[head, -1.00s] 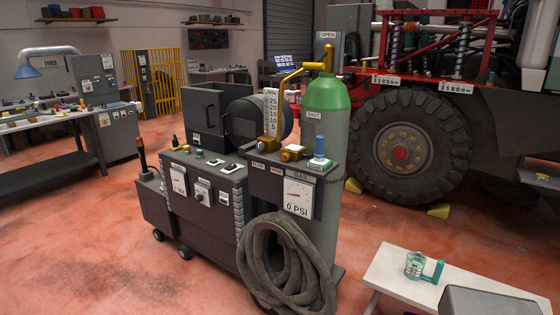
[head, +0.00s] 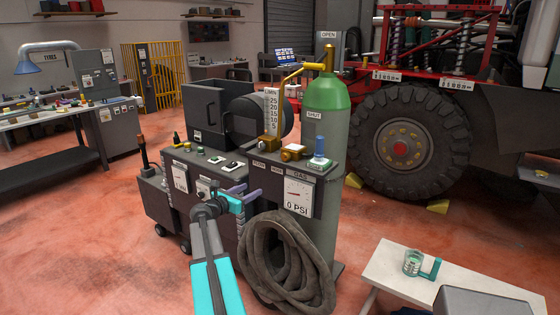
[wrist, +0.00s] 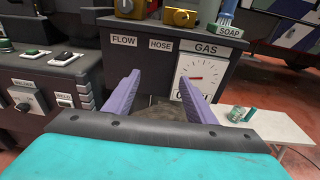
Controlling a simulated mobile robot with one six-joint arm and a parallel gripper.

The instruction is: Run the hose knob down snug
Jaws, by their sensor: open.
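The hose knob is the brass fitting (head: 292,152) on top of the welder's gas panel, right of the flow fitting (head: 269,143). My gripper (head: 246,191) is in front of the panel, lower and left of the fitting. Its purple fingers are open and empty, apart from the fitting, and also show in the wrist view (wrist: 160,80).
The gas gauge (head: 298,195) reads 0 PSI. A green gas cylinder (head: 327,94) stands behind the panel. A coiled hose (head: 285,262) hangs below. A white bench (head: 440,277) is at lower right.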

